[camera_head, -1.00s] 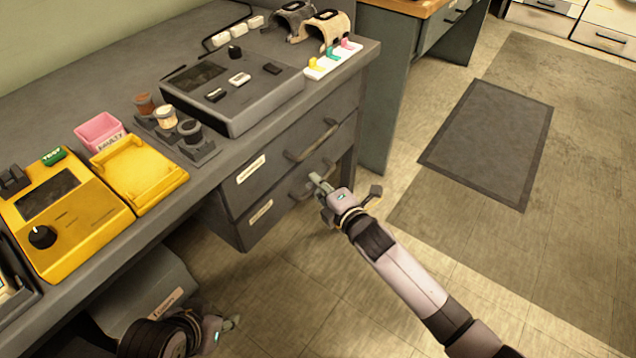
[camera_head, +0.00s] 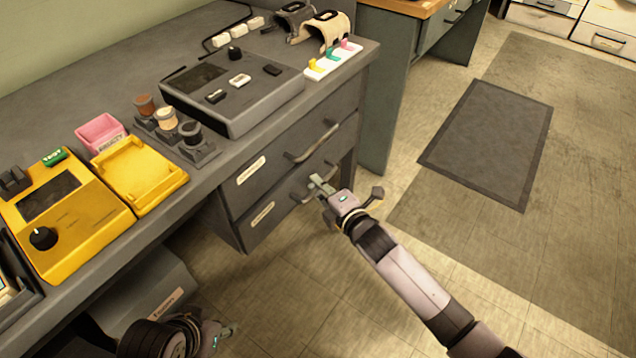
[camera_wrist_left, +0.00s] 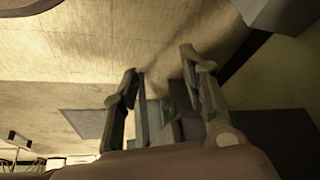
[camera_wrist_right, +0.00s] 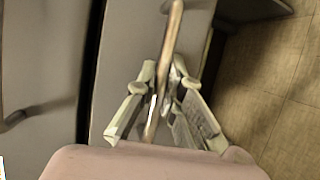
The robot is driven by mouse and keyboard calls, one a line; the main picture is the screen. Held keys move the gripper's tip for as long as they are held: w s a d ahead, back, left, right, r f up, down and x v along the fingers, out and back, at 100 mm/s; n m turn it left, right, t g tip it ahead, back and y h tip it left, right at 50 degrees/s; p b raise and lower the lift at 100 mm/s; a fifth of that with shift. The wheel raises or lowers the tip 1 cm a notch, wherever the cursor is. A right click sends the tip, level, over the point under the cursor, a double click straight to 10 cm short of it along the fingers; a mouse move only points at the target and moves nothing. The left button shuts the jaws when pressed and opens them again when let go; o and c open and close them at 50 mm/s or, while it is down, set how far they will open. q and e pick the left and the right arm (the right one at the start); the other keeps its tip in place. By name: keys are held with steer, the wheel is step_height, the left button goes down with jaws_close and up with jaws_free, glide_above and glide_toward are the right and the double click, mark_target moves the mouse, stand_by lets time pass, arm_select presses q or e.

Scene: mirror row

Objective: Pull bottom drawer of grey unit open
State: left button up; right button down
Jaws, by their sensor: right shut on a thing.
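The grey drawer unit (camera_head: 230,222) hangs under the bench, with two labelled drawers. The bottom drawer (camera_head: 280,213) has a bar handle (camera_head: 300,196). My right gripper (camera_head: 318,184) is shut on this handle; in the right wrist view the pale bar (camera_wrist_right: 171,50) runs between its fingers (camera_wrist_right: 160,100). A dark gap (camera_wrist_right: 92,70) shows beside the bottom drawer's front there, which seems to stand slightly out. The top drawer (camera_head: 270,170) looks closed. My left gripper (camera_head: 228,331) is low at the front left, its fingers (camera_wrist_left: 160,90) apart and empty.
The bench top (camera_head: 62,105) holds a grey control box (camera_head: 235,100), a yellow device (camera_head: 65,215) and a yellow tray (camera_head: 140,172). A grey bin (camera_head: 150,285) stands below. A dark mat (camera_head: 488,140) lies on the open floor to the right.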

arm_select(q)
steer(key=s+f+g+p, duration=0.2)
steer(key=f+p, duration=0.6)
steer(key=f, duration=1)
steer(key=shift+s+a, duration=0.3)
steer(key=shift+s, duration=0.4)
arm_select(e)
steer(key=s+d, duration=1.3)
steer(key=d, duration=0.5)
steer(key=shift+s+d, duration=0.2)
steer(key=shift+d, duration=0.1)
arm_select(q)
steer(key=shift+r, duration=0.1)
arm_select(e)
steer(key=c, duration=2)
jaws_free()
steer(key=shift+o, duration=0.2)
